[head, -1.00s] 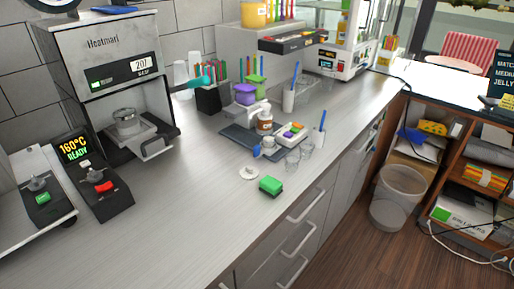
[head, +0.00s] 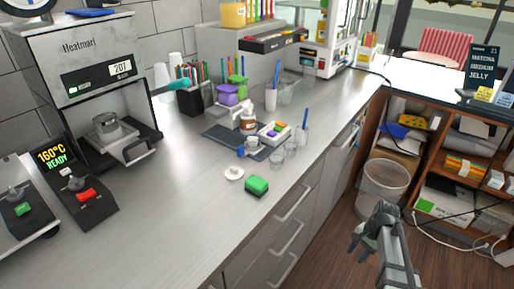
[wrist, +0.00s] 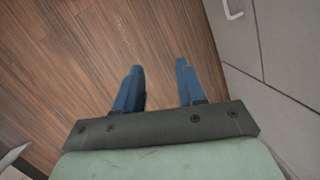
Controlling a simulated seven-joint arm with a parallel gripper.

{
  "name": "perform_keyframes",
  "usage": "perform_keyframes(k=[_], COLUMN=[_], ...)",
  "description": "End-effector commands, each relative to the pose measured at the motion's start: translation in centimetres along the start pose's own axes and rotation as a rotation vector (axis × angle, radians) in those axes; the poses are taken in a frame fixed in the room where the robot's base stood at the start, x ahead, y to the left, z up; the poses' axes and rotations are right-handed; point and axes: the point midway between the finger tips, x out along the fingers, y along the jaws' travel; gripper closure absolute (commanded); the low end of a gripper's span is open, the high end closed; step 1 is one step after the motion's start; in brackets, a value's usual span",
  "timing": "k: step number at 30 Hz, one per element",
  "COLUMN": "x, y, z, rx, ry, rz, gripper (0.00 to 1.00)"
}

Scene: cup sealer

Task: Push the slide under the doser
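The grey machine marked Heatmart (head: 85,58) stands at the left of the counter. I cannot tell for sure which part is the doser. My gripper (head: 360,243) is at the lower right of the head view, over the floor and well away from the machine. In the wrist view its two blue fingers (wrist: 158,78) are apart with nothing between them, above wood flooring.
A waste bin (head: 383,190) and shelves stand at the right.

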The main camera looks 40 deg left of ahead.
Motion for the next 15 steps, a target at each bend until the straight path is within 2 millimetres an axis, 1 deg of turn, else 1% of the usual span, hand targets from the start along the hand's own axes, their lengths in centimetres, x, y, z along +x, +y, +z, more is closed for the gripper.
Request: perform_keyframes(k=[1,8,14,15], x=[-1.6,-8.8,-15.3,-16.6], y=[-1.7,-7.9,-13.1,-14.1], z=[-0.3,0.1,1.5,1.9], rx=[-0.001,0.012,0.02,0.019], ry=[0.01,0.042,0.062,0.065], rz=[-0.012,-0.066,-0.112,-0.122], gripper=[0.61,0.61,0.61,0.61])
